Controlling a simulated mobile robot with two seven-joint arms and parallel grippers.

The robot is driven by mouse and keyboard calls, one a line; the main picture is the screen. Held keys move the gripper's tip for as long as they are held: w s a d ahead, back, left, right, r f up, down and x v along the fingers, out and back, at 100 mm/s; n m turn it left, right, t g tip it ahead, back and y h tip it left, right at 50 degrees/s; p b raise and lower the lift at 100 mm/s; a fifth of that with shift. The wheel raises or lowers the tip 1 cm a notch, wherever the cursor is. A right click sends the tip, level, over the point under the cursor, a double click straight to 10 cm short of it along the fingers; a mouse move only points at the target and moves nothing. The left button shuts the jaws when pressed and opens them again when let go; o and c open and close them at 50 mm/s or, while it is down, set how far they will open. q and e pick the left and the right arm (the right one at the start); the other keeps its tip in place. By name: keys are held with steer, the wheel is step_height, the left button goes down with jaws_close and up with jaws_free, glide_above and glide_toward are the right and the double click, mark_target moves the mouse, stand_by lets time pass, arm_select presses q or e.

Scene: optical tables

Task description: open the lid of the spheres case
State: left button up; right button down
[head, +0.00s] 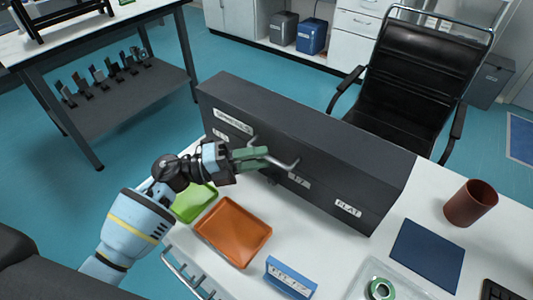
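The spheres case is a long dark grey box (335,150) standing on the white table, with a "SPHERES" label at its left end and a "FLAT" label near its right end. Its top looks closed. A bent metal handle (286,163) sticks out from its front face. My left gripper (266,155), with green fingers, is at the handle's middle. The fingers lie close together and overlap the bar in the picture; I cannot tell whether they grip it. My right gripper is not in view.
A green tray (194,203), an orange tray (233,231) and a blue labelled block (290,278) are in front of the case. A brown cup (470,203) and a dark blue pad (427,254) are at right. A black chair (415,75) stands behind.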

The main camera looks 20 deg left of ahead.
arm_select(q)
steer(key=shift+x, duration=1.25)
jaws_close()
